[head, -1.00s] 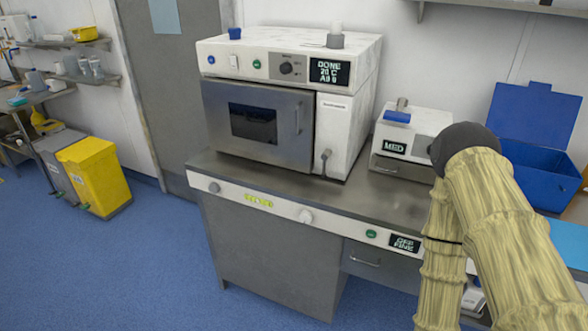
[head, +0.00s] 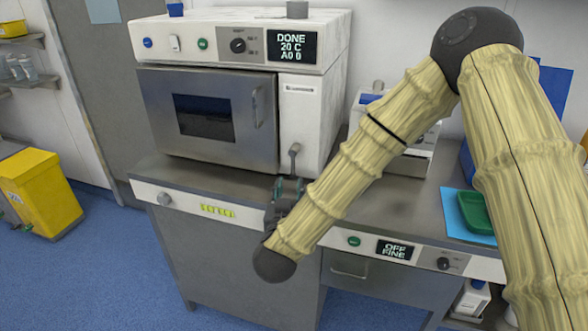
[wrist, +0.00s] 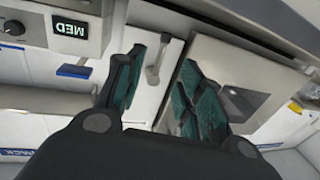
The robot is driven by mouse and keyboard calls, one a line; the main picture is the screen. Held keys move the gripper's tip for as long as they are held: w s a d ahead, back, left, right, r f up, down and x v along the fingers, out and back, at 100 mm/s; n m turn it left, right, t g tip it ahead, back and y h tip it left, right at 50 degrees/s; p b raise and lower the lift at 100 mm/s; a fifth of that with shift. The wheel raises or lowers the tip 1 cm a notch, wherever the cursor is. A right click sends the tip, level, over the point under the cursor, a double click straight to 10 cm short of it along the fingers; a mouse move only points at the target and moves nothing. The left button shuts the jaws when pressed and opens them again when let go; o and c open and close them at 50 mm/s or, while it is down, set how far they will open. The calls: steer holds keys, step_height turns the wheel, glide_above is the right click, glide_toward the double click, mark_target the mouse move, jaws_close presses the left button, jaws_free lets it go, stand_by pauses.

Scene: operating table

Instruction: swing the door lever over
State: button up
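The grey door lever (head: 294,158) is on the lower part of the white panel right of the machine's steel door (head: 215,115). The door has a dark window and looks closed. In the wrist view the lever (wrist: 155,68) shows upright between my two fingers. My gripper (head: 288,184) is just below and in front of the lever in the head view, and its fingers hide the lever's lower end. In the wrist view my gripper (wrist: 160,70) has its teal-padded fingers spread, with a gap on each side of the lever. Contact is not visible.
The machine's display (head: 292,47) reads DONE, 20 C. A smaller white device (head: 408,165) stands to the right, partly behind my arm. A green tray (head: 475,212) lies on a blue sheet. The counter front carries a knob (head: 163,199) and a drawer below.

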mark_target(293, 169)
steer(key=w, duration=0.3)
steer(key=w+p, duration=0.1)
steer(key=w, duration=0.3)
steer(key=w+d+p, duration=0.1)
steer(key=w, duration=0.2)
steer(key=shift+w, duration=0.25)
jaws_close()
